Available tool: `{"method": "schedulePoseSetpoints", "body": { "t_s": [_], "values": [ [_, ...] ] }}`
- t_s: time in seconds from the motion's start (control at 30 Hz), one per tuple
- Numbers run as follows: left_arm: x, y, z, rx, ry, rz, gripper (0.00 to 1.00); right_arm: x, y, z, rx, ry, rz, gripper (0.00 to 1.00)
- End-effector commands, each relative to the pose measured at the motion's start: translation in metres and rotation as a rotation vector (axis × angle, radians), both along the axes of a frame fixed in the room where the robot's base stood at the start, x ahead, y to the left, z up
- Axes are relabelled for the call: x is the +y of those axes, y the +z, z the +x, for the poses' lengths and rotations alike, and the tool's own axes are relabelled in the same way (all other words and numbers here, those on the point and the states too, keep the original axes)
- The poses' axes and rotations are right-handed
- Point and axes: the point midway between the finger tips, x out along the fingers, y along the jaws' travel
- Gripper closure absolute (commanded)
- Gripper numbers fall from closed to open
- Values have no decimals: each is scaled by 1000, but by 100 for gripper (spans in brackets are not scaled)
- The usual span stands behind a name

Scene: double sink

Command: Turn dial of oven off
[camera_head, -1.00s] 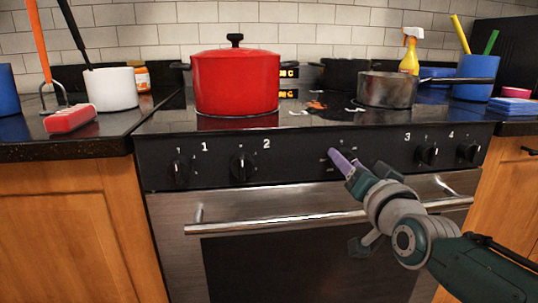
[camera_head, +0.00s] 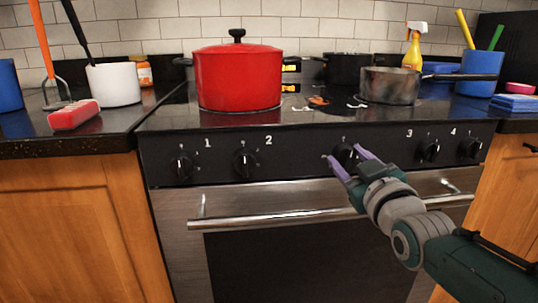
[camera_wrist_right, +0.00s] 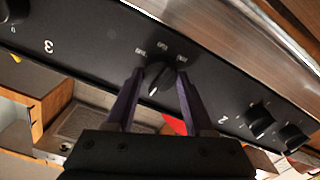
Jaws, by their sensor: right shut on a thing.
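The oven's black front panel (camera_head: 300,150) carries a row of black knobs. The middle knob, the oven dial (camera_head: 345,153), sits between the knobs marked 2 and 3. My right gripper (camera_head: 346,157) has its two purple fingers on either side of this dial, shut on it. In the right wrist view the dial (camera_wrist_right: 157,84) lies between the fingertips, with small printed labels around it. Its pointer setting is hard to read. My left gripper is not in view.
The oven door handle (camera_head: 280,219) runs below the panel, under my right gripper. Other knobs (camera_head: 181,165) flank the dial. A red pot (camera_head: 238,78) and a grey saucepan (camera_head: 390,86) stand on the black cooktop. A spray bottle (camera_head: 413,50) stands behind.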

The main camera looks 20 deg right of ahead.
Motion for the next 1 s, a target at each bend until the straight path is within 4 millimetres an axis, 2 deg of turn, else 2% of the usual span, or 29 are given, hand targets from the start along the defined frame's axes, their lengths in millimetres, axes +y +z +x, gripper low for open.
{"method": "schedulePoseSetpoints", "body": {
  "t_s": [0.3, 0.87, 0.9, 1.0],
  "values": [
    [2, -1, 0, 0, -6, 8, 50, 1, 2, 1, 25, 0, -128, 100],
    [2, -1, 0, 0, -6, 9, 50, 1, 1, 1, 34, 1, -157, 100],
    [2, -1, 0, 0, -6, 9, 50, 1, 1, 1, 34, 1, -157, 45],
    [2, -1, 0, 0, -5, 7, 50, 1, 1, 0, 34, 0, -156, 33]
  ]
}}
